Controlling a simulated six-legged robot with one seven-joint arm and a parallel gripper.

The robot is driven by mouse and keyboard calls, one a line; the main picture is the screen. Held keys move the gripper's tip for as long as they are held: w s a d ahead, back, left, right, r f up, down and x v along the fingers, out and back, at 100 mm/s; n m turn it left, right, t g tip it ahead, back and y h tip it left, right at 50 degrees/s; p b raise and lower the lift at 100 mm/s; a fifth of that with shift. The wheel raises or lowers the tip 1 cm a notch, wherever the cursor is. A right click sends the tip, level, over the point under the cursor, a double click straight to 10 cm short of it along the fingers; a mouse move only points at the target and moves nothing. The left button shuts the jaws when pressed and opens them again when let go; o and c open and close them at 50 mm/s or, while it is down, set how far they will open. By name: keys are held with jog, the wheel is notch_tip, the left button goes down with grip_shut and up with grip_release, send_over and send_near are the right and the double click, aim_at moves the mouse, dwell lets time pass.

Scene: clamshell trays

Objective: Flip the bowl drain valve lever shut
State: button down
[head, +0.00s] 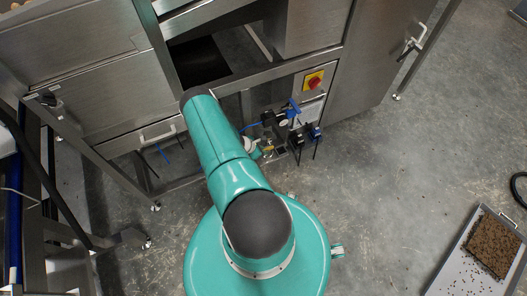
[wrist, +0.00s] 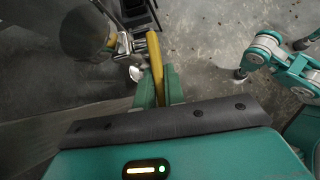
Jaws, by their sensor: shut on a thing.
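In the wrist view a yellow lever (wrist: 155,55) runs up from between the green fingertips of my gripper (wrist: 157,92). The fingers are closed around the lever's near end, one on each side.
A steel machine frame with a red knob on a yellow plate (head: 314,82) stands ahead. Blue and black fittings (head: 290,118) sit low beside the arm. A tray (head: 449,270) with brown granules lies at lower right. Concrete floor is clear between.

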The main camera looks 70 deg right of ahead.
jog(key=shift+d+r, duration=0.1)
dwell(0.3)
jog(key=c, duration=1.5)
grip_release()
jog(key=v, duration=1.4)
jog(key=shift+s+d, duration=0.15)
